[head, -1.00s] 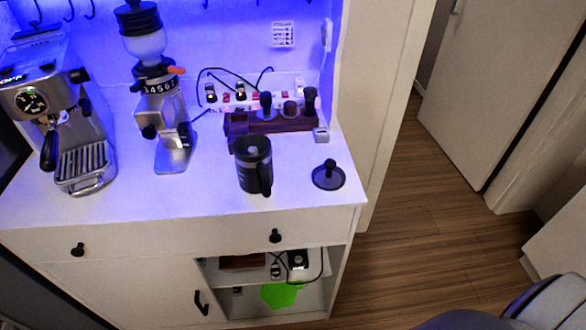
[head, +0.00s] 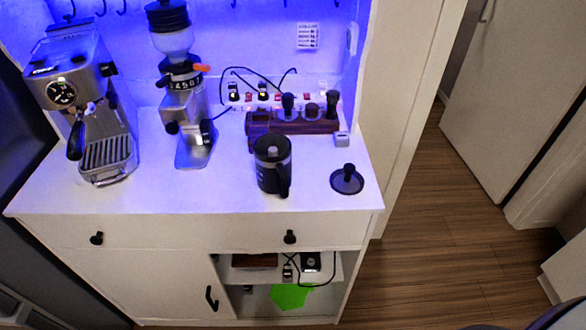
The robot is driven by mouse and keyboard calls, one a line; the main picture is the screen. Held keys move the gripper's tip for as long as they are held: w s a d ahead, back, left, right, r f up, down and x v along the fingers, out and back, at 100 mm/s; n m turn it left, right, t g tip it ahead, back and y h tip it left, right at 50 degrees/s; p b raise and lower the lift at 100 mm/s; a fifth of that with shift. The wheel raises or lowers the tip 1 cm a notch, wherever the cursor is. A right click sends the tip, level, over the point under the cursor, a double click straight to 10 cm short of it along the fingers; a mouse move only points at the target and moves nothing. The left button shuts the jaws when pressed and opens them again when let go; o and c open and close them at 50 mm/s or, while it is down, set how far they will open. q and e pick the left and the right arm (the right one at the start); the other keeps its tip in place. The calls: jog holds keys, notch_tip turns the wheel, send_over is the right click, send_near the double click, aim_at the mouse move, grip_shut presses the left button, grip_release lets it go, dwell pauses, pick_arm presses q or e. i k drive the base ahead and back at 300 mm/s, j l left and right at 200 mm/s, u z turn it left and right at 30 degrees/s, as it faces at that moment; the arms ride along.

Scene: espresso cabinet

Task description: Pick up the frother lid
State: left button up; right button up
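The frother lid (head: 347,181) is a flat dark disc with an upright black knob. It lies on the white counter near its right end, close to the front edge. The black frother jug (head: 272,165) stands to its left, apart from it, with its handle toward the front right. Neither of my grippers shows in the head view. Only a dark, rounded piece, probably part of my own arm, shows at the bottom right corner.
An espresso machine (head: 84,100) and a grinder (head: 184,105) stand at the left of the counter (head: 225,195). A wooden tamper stand (head: 292,127) and a small white box (head: 342,139) sit behind the lid. Wooden floor (head: 425,240) is open to the right.

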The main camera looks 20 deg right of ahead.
aim_at(346, 181)
jog(key=j+z, duration=0.15)
jog(key=z, duration=0.3)
jog(key=i+j+z, duration=0.1)
jog(key=z, duration=0.35)
